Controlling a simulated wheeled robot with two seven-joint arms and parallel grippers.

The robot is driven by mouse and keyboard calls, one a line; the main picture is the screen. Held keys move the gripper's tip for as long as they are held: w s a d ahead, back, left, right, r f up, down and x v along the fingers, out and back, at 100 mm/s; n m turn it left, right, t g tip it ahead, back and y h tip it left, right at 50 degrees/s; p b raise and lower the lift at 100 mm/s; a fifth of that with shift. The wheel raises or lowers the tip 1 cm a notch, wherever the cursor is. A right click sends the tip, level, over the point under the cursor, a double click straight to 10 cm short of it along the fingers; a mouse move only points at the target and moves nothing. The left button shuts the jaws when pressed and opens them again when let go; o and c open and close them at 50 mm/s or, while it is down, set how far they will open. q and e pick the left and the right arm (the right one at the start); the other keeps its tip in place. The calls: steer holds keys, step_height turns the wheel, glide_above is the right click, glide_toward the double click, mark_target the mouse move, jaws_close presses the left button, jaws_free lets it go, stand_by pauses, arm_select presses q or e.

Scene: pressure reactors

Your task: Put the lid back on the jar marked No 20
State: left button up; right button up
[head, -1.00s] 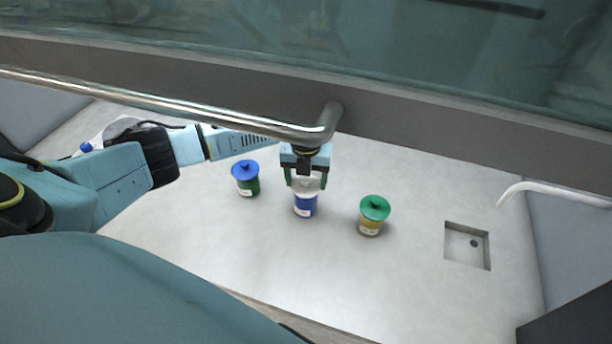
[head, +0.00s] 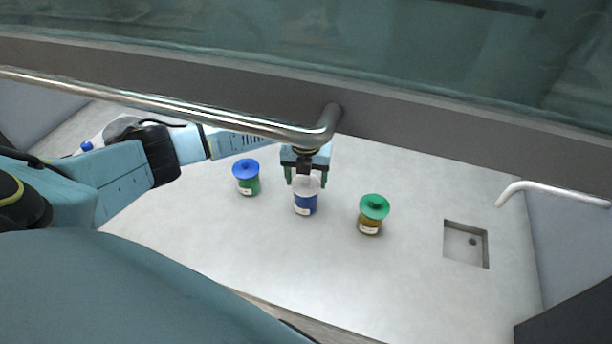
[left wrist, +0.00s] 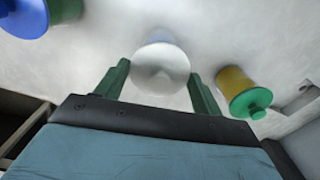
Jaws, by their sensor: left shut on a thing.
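A jar with a blue body (head: 305,205) and a pale label stands upright on the pale worktop; its number is too small to read. A white lid (head: 306,183) sits over its mouth; whether it is fully seated cannot be told. My left gripper (head: 305,185) comes down from above and is shut on the white lid, with a green finger on either side. In the left wrist view the white lid (left wrist: 160,68) lies between the fingers and hides most of the jar. My right gripper is not in view.
A green jar with a blue lid (head: 246,169) stands to the left, and a yellow-brown jar with a green lid (head: 374,206) to the right. A square basin (head: 467,262) is sunk farther right. A metal rail (head: 240,124) crosses above. The front worktop is clear.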

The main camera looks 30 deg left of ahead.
arm_select(q)
steer(key=shift+f+p, duration=0.15)
steer(key=shift+p, duration=0.55)
stand_by(1.6)
stand_by(0.4)
steer(key=o, duration=1.2)
steer(key=shift+r+p, duration=3.55)
steer(key=shift+r, duration=0.05)
steer(key=shift+f, duration=0.1)
steer(key=shift+c, duration=0.5)
jaws_close()
